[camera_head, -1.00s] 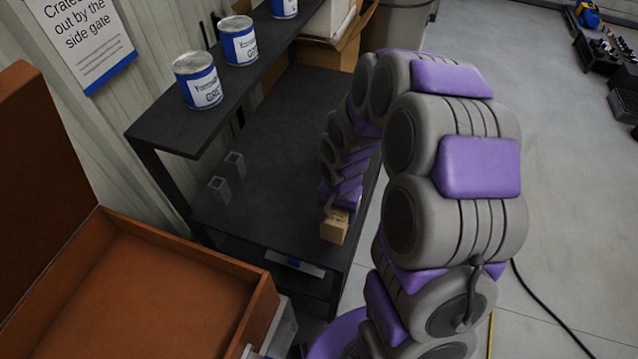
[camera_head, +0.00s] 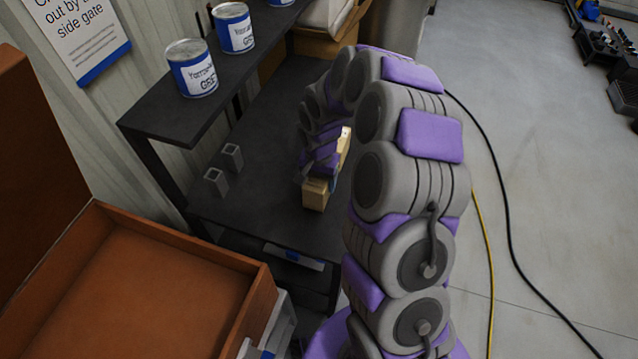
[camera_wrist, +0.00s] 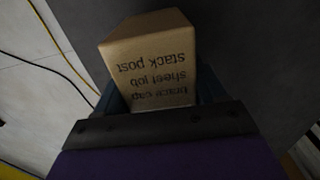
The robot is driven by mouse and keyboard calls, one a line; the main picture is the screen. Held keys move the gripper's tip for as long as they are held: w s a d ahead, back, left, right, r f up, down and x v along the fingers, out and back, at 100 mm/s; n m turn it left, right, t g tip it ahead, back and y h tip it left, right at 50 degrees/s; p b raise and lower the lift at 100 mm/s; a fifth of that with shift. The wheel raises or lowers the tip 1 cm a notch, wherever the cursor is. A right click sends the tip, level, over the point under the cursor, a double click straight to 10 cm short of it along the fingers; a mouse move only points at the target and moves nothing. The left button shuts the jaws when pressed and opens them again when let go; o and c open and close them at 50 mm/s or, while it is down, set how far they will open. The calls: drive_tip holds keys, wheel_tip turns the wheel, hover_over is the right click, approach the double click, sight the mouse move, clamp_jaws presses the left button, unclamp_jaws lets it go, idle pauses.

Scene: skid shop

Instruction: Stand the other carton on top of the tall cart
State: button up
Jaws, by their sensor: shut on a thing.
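A small tan carton (camera_wrist: 150,55) with dark printed lettering, upside down in the wrist view, sits between the two fingers of my gripper (camera_wrist: 165,95). The gripper is shut on it. In the head view, the same carton (camera_head: 316,195) shows below my gripper (camera_head: 311,180), over the dark lower deck of a two-level unit. I cannot tell whether it touches the deck. A second tan piece (camera_head: 343,150) shows just behind the gripper, mostly hidden by my arm; I cannot tell if it is another carton. No tall cart can be made out for certain.
The dark two-level unit (camera_head: 255,215) carries blue-and-white cans (camera_head: 191,68) on its upper shelf and two grey hollow blocks (camera_head: 216,181) on its deck. An open orange-brown box (camera_head: 140,285) stands at lower left.

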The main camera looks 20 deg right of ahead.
drive_tip(key=shift+f, duration=0.5)
drive_tip(key=shift+r, duration=0.1)
drive_tip(key=o, duration=1.4)
wheel_tip(320, 180, up, 12)
drive_tip(key=shift+s+r+p, duration=0.1)
drive_tip(key=shift+p, duration=0.95)
